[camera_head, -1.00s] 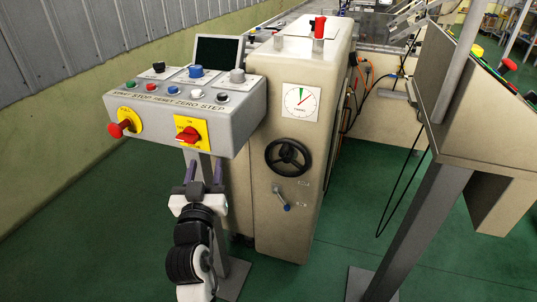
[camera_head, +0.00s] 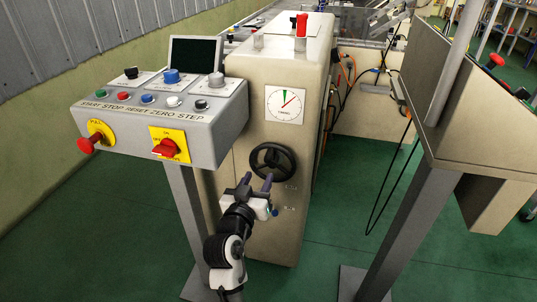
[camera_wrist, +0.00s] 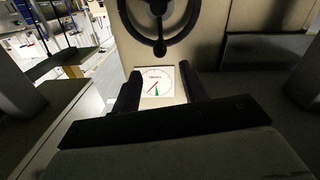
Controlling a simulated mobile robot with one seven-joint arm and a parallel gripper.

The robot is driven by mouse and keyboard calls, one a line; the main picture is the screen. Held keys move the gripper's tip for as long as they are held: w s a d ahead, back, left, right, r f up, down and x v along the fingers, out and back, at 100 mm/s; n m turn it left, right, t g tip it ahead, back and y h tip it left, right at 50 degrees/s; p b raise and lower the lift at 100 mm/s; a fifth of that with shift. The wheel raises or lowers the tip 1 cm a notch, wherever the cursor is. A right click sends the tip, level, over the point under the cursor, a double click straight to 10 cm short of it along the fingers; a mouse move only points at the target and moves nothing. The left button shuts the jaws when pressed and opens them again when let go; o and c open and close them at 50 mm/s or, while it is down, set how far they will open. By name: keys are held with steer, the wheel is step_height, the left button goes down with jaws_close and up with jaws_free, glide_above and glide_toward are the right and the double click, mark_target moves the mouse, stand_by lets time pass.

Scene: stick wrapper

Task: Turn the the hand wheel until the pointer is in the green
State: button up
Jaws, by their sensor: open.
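The black hand wheel (camera_head: 272,158) is on the front of the beige machine. Above it is a white square dial (camera_head: 285,104) with a green wedge at the top. Its red pointer points to the upper right, outside the green. My gripper (camera_head: 258,180) is open and empty, its fingers just below and left of the wheel, apparently not gripping it. In the wrist view, which is upside down, the wheel (camera_wrist: 158,8) shows at the top and the dial (camera_wrist: 157,86) appears between my gripper's fingers (camera_wrist: 160,92).
A grey control box (camera_head: 165,110) with buttons and a red rotary switch (camera_head: 166,147) stands at the left. Another beige console (camera_head: 480,130) on a grey post is at the right. Green floor between is clear.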

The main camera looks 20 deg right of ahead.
mark_target(267, 161)
steer(key=p+x, duration=0.2)
steer(key=x, duration=0.8)
steer(key=shift+p, duration=0.3)
jaws_close()
